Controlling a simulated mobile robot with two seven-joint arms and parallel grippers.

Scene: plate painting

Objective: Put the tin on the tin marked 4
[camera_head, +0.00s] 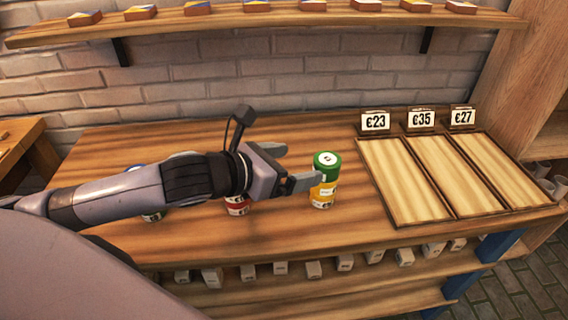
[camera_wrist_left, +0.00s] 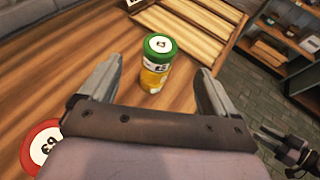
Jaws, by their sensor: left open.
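A green tin (camera_head: 326,164) stands on a yellow tin (camera_head: 323,194) on the table, left of the priced trays. The stack looks upright; the lid's mark is too small to read. My left gripper (camera_head: 303,165) is open, with its fingers toward the stack and one fingertip overlapping it in the head view. In the left wrist view the green tin (camera_wrist_left: 158,46) and yellow tin (camera_wrist_left: 153,80) show beyond the open left gripper (camera_wrist_left: 160,68). A red tin (camera_head: 237,207) is mostly hidden by my arm; its lid (camera_wrist_left: 42,147) shows in the wrist view.
Another tin (camera_head: 152,216) is mostly hidden under my arm. Trays (camera_head: 405,180) with price cards stand at the right. A wall shelf (camera_head: 280,20) runs above. Table between stack and trays is clear. A dark jointed part at the wrist view's lower right may be my right gripper.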

